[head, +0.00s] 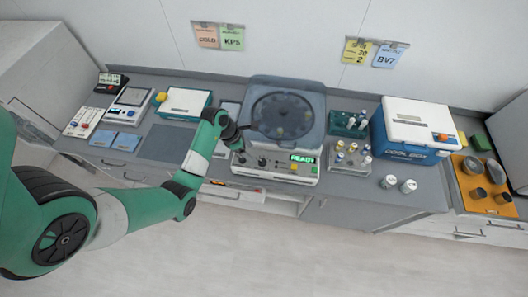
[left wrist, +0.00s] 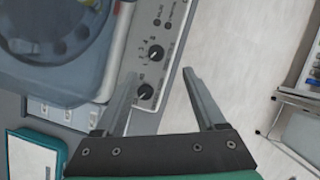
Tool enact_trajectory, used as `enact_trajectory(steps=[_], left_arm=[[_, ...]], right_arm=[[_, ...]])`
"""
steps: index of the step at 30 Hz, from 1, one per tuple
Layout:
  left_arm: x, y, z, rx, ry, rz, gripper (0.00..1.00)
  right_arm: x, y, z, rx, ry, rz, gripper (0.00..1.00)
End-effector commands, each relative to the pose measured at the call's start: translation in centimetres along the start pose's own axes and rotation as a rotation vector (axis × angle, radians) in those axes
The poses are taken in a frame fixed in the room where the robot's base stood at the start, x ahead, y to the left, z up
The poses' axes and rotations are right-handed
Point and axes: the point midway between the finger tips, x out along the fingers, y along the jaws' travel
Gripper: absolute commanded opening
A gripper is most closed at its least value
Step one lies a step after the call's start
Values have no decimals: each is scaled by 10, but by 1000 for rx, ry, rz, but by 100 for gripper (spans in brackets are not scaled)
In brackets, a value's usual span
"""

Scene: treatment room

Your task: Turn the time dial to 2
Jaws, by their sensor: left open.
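The centrifuge (head: 285,82) stands on the counter with a lit green READY display (head: 303,158) on its front panel. Two black dials sit on that panel, a left dial (head: 242,157) and a right dial (head: 262,162). In the left wrist view one dial (left wrist: 156,54) has small numbers around it; the other dial (left wrist: 145,92) lies beside the left-hand finger. I cannot read which is the time dial or where the pointers stand. My left gripper (head: 241,134) is open and empty near the panel's left end; its fingers (left wrist: 159,73) appear apart from both dials.
A tube rack (head: 349,158) and two loose vials (head: 398,185) stand right of the centrifuge, before a blue cool box (head: 408,150). A teal-edged box (head: 184,102) and small devices stand left. Notes (head: 218,37) hang on the wall. The floor in front is clear.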

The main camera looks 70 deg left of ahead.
Motion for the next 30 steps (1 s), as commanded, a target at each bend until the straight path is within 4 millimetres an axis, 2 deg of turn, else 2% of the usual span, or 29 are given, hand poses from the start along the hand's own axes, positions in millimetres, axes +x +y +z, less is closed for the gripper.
enact_trajectory(steps=[2, 8, 11, 21, 25, 30], left_arm=[[-6, 5, -3, -15, -2, 7, 72], [6, 5, -3, -14, -4, 7, 72], [22, 5, -3, -14, -3, 7, 72], [96, 6, -2, -13, -4, 8, 72], [109, 6, -1, -12, -6, 10, 72], [113, 6, -1, -13, -6, 11, 72]], right_arm=[[3, 0, -2, 0, -2, 0, 50], [-2, 0, 2, 0, -2, 0, 50], [-5, 0, 5, 0, -2, 0, 50], [-22, 0, 20, 0, -1, 0, 50], [-25, 0, 23, 0, -1, 0, 50], [-25, 0, 23, 0, -1, 0, 50]])
